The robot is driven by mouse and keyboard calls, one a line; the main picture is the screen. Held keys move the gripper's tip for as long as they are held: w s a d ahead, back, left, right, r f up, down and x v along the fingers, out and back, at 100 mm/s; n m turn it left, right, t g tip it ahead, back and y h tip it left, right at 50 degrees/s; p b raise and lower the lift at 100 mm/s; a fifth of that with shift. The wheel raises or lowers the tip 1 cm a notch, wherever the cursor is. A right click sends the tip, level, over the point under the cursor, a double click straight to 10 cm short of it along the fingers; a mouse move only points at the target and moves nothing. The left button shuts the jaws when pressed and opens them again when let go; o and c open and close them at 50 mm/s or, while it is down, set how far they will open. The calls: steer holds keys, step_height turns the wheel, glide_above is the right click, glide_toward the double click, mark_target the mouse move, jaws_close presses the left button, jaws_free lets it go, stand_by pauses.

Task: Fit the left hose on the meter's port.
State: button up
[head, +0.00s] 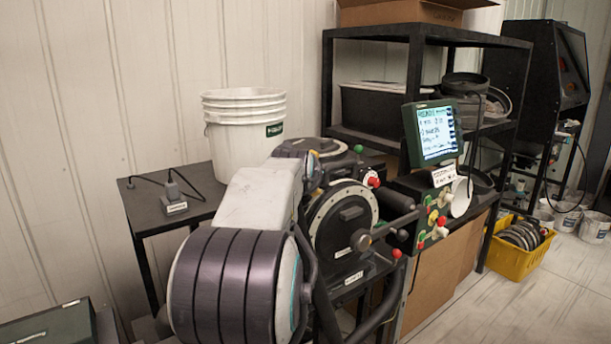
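The seed meter (343,228) is a dark machine with a round black cover in a pale ring, on a dark stand in the middle of the head view. A black hose (320,300) curves down at its left front, close beside my arm. Another black hose (384,308) bends below it on the right. I cannot tell which opening is the port, or whether either hose end sits on one. My arm covers the meter's left side. My gripper does not show.
A dark side table (150,208) with stacked white buckets (243,130) stands behind my arm. A screen (435,132) and a panel of coloured knobs (434,218) are right of the meter. A yellow crate (508,264) sits on the floor, which is clear at the lower right.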

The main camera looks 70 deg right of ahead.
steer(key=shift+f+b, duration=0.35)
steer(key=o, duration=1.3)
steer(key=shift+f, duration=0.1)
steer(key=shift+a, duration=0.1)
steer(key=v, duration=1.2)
